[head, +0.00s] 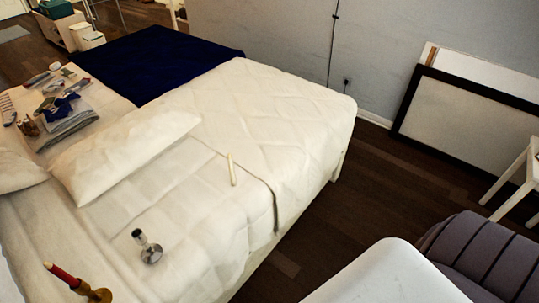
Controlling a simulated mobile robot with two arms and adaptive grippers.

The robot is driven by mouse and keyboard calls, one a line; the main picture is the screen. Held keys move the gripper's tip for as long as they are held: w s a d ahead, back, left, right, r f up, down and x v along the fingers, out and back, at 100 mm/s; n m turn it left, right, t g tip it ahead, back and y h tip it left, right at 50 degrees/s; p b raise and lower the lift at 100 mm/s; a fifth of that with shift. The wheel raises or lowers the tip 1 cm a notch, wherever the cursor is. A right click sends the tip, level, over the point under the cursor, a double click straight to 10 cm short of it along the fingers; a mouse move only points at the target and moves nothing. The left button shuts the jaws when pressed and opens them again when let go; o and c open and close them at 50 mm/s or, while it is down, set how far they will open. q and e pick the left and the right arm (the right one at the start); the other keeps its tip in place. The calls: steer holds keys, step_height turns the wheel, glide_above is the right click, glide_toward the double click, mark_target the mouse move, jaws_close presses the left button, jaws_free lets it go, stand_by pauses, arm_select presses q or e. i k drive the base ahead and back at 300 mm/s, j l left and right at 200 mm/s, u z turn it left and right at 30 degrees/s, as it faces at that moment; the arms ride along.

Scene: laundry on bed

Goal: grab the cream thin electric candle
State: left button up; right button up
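The cream thin electric candle (232,170) lies on the white quilted cover of the bed (265,105), right of the pillow and near a seam or fold in the cover. It is a slim pale stick, with its long side running roughly up and down in the head view. Nothing touches it except the bed. Neither of my grippers shows in the head view.
A silver holder-like object (150,254) lies on the bed nearer me. A red candle in a brass holder (92,291) is at the bottom left. A white pillow (120,155) lies left of the cream candle. Dark floor (335,225) is right of the bed.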

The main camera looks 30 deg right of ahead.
mark_target(234, 181)
steer(key=z, duration=0.7)
